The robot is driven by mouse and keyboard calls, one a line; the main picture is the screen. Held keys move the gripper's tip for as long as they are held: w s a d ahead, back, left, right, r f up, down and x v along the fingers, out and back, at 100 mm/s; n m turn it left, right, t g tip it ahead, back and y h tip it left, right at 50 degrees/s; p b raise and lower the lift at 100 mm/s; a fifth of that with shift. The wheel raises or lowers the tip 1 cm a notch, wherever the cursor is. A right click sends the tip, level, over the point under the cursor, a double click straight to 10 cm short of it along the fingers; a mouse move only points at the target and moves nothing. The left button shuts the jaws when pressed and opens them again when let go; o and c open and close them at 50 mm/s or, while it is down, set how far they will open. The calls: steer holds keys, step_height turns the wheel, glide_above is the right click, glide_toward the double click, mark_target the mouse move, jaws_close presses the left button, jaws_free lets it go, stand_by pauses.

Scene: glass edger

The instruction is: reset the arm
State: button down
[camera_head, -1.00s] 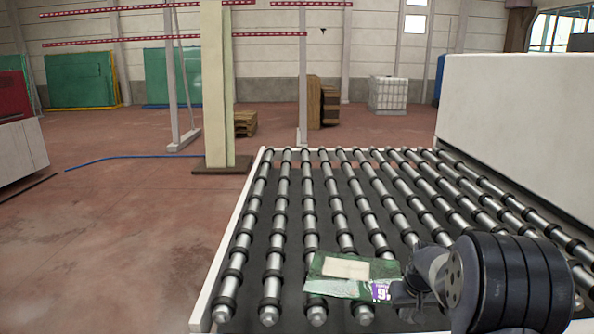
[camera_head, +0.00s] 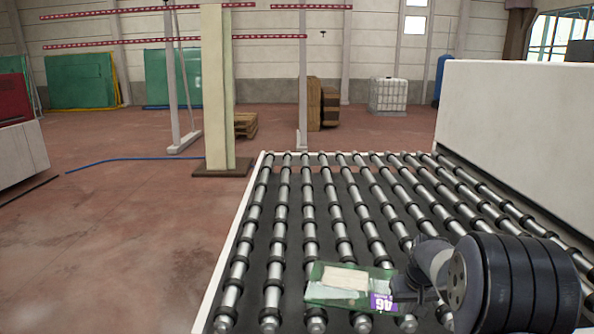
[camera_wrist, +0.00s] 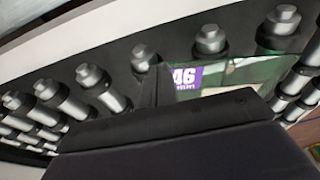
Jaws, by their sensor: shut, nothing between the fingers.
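My gripper (camera_head: 408,290) is shut and empty, low over the roller table at the lower right of the head view, beneath my dark arm. Its fingertips are small and partly hidden there. In the wrist view a dark finger shape (camera_wrist: 165,85) stands above the broad dark body that fills the lower half. A flat green piece (camera_head: 382,274) with a pale patch and a purple "46" label lies over the rollers, just left of my gripper. Its label also shows in the wrist view (camera_wrist: 184,78); I cannot tell whether the gripper touches it.
The roller table (camera_head: 276,240) stretches away ahead. A white machine housing (camera_head: 515,130) stands along its right side. A pillar (camera_head: 217,90) stands beyond its left edge. Stacked pallets (camera_head: 245,125) and a white tank (camera_head: 388,95) are far back. The floor at left is open.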

steer(key=b+x, duration=0.1)
steer(key=x, duration=0.1)
steer(key=s+b+x, duration=0.1)
steer(key=b+x, duration=0.1)
steer(key=x, duration=0.1)
steer(key=s+b+x, duration=0.1)
steer(key=b+x, duration=0.1)
steer(key=shift+w+f, duration=0.15)
steer(key=shift+f, duration=0.45)
steer(key=shift+r, duration=0.1)
